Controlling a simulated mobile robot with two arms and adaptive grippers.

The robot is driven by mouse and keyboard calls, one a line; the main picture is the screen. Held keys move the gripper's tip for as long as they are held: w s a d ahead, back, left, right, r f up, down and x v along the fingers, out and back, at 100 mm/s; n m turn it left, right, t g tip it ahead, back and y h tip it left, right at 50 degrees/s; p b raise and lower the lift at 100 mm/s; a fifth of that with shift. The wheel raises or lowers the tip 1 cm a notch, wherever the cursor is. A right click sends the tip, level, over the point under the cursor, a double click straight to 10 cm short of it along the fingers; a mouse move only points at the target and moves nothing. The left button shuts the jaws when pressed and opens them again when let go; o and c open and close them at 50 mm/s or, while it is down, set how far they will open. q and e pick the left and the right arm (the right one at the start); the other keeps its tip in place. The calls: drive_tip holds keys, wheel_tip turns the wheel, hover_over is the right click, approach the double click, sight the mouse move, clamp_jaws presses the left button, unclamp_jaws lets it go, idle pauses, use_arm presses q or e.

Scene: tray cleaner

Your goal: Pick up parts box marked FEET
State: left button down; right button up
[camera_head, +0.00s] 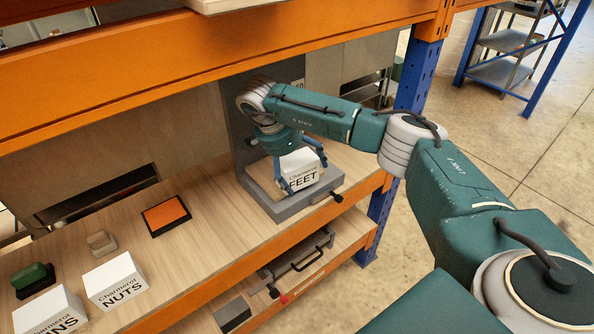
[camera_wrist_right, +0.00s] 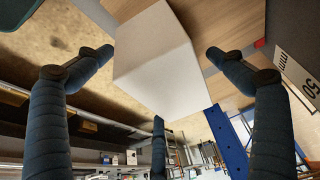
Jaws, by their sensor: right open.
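The white parts box marked FEET (camera_head: 302,174) stands upright on a wooden board inside the base of a grey fixture (camera_head: 287,212). My right gripper (camera_head: 301,168) is lowered over this box, with its blue fingers around it. In the right wrist view, the white box (camera_wrist_right: 165,65) fills the space between the spread fingers of the right gripper (camera_wrist_right: 160,55). A gap shows at the fingertips on both sides, so the gripper is open. The box's lower far side is hidden. My left gripper is not in view.
The wooden shelf (camera_head: 205,225) also holds a NUTS box (camera_head: 115,283), another white box (camera_head: 50,312), an orange-topped pad (camera_head: 166,215) and small blocks (camera_head: 101,243). Orange beams (camera_head: 150,70) run above and along the front. A blue post (camera_head: 417,75) stands at the right.

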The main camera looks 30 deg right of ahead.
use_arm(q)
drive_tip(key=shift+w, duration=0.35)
use_arm(e)
drive_tip(key=shift+f, duration=0.15)
drive_tip(key=c, duration=1.5)
drive_tip(key=shift+r, duration=0.2)
